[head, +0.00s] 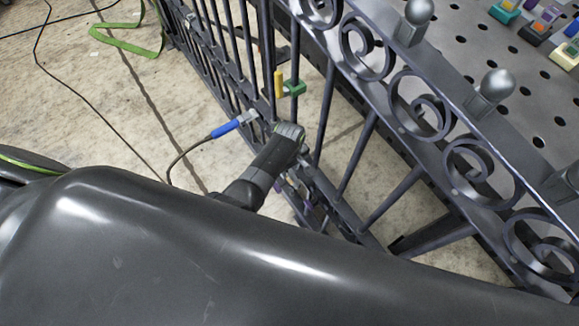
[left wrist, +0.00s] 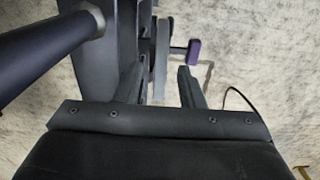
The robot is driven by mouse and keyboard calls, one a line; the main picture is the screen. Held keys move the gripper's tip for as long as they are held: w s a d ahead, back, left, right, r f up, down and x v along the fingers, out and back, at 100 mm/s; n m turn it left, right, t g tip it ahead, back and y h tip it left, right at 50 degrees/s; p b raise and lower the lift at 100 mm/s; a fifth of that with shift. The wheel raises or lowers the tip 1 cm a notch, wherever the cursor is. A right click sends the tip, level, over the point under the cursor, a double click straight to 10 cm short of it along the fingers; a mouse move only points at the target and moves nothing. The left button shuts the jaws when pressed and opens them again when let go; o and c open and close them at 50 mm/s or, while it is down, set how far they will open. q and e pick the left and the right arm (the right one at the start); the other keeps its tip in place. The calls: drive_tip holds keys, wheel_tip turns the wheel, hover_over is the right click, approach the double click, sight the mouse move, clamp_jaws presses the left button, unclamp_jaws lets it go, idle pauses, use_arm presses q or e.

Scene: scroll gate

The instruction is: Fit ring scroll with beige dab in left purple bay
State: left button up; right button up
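The dark metal gate (head: 345,190) runs diagonally through the head view, with a row of ring scrolls (head: 424,104) along its top rail. I cannot make out a beige dab on any of them. My left gripper (left wrist: 160,80) is open in the left wrist view, its two fingers apart. A grey upright bar (left wrist: 161,58) shows between or beyond the fingers; contact cannot be told. A purple block (left wrist: 194,52) on a short dark stem is just past the right finger. In the head view a small purple part (head: 280,183) shows low on the gate. My right gripper is not in view.
A yellow and green piece (head: 290,87) and a blue-handled piece with a cable (head: 226,128) are at the gate bars. A perforated metal table (head: 470,50) holds several coloured blocks at the top right. A green strap (head: 128,43) and black cables lie on the pale floor.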

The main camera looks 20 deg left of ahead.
use_arm(q)
drive_tip(key=shift+r, duration=0.55)
wheel_tip(320, 180, up, 16)
drive_tip(key=p, duration=0.4)
drive_tip(key=shift+r, duration=0.2)
drive_tip(key=shift+f, duration=0.1)
drive_tip(key=s+a+f+m, duration=0.35)
drive_tip(key=s+f, duration=0.35)
drive_tip(key=f, duration=0.5)
drive_tip(key=s+a+f+m, duration=0.2)
drive_tip(key=s+a+f, duration=0.4)
drive_tip(key=f, duration=0.5)
drive_tip(key=s+a+f+m, duration=0.1)
drive_tip(key=s+a+f, duration=0.1)
drive_tip(key=s, duration=0.6)
drive_tip(key=s+a+f+m, duration=0.2)
drive_tip(key=s+a+f, duration=0.1)
drive_tip(key=s, duration=0.6)
drive_tip(key=s+a+f+m+t+y, duration=0.1)
drive_tip(key=s+f, duration=0.3)
drive_tip(key=s, duration=0.4)
drive_tip(key=shift+s+a+f, duration=0.3)
drive_tip(key=shift+a, duration=0.55)
